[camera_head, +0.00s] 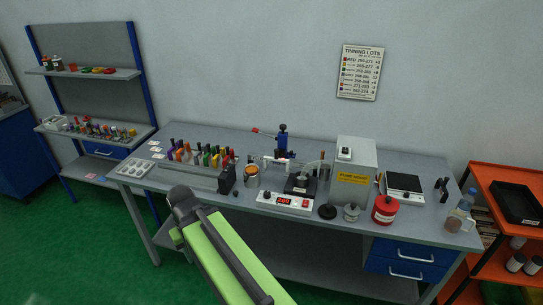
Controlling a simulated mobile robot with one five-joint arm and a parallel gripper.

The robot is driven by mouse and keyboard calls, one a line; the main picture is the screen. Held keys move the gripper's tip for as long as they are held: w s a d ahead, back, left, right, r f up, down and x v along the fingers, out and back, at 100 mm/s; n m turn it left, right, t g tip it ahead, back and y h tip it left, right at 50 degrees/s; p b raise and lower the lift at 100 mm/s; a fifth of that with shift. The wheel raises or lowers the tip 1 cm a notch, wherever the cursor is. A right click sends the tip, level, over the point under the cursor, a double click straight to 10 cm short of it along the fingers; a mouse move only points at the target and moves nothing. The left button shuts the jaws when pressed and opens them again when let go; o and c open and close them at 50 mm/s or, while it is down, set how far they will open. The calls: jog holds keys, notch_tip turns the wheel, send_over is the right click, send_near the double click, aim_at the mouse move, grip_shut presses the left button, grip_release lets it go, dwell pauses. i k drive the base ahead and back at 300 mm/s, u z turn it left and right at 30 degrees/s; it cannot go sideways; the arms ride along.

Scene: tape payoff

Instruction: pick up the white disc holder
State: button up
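I cannot pick out the white disc holder for certain. A pale tray with round wells (151,173) lies at the left end of the grey workbench (420,232). Small white cards (157,149) lie behind it. Several coloured upright items (205,155), some with pale parts, stand in a row to the right of the tray, too small to tell apart. My green arm with its dark joint reaches up from the bottom edge in front of the bench. My gripper's fingers do not show.
A blue-framed shelf unit (85,73) stands left and an orange rack (500,175) right. Green floor is clear at front left.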

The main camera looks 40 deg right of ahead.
aim_at(275, 160)
jog(key=i, duration=1.35)
jog(key=u, duration=0.05)
